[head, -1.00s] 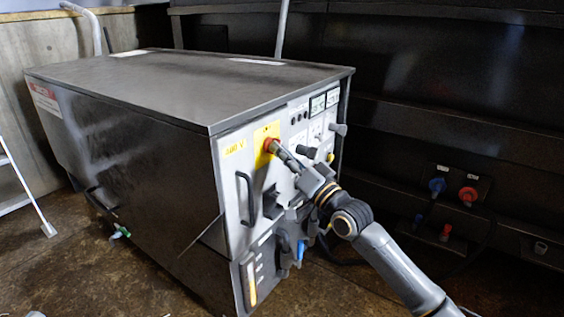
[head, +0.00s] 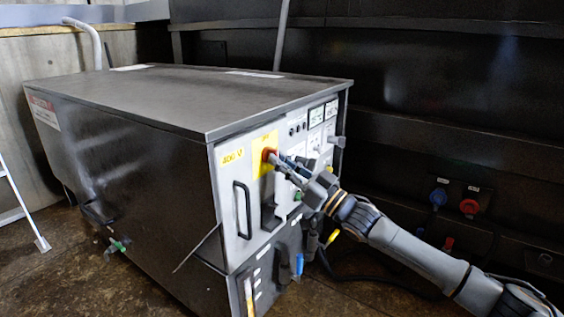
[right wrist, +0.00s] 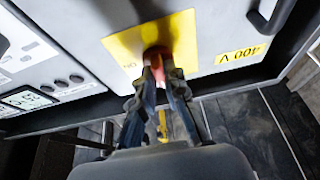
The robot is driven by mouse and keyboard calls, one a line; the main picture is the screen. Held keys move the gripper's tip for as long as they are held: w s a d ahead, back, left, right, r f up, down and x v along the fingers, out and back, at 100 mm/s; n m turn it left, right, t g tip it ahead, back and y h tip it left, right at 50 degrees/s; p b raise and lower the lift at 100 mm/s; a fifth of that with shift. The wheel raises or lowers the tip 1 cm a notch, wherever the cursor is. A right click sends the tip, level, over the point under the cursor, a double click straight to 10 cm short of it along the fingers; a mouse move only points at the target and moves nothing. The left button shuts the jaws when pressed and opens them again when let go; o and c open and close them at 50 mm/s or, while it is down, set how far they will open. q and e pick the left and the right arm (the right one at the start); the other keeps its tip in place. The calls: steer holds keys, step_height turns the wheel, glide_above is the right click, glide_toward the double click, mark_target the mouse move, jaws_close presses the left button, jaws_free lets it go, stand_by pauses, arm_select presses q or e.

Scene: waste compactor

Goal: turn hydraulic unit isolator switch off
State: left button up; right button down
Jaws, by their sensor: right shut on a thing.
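The hydraulic unit (head: 120,135) is a large dark metal box with a light control panel on its front end. Its isolator switch (head: 268,155) is a red knob on a yellow plate (head: 262,168), beside a "400 V" label. My right gripper (head: 276,160) reaches in from the right and is shut on the red knob. In the right wrist view the fingers (right wrist: 157,68) close around the red switch (right wrist: 153,54) on the yellow plate (right wrist: 187,35). The fingers hide part of the knob, so its exact setting cannot be told. My left gripper is not in view.
A black handle (head: 243,210) is left of the switch, and meters and small knobs (head: 318,112) are to its right. Red and blue sockets (head: 469,207) are on the dark wall at right. A white ladder (head: 22,208) stands at left.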

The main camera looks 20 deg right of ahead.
steer(key=shift+f, duration=0.1)
stand_by(0.3)
steer(key=c, duration=1.4)
jaws_free()
steer(key=v, duration=1.2)
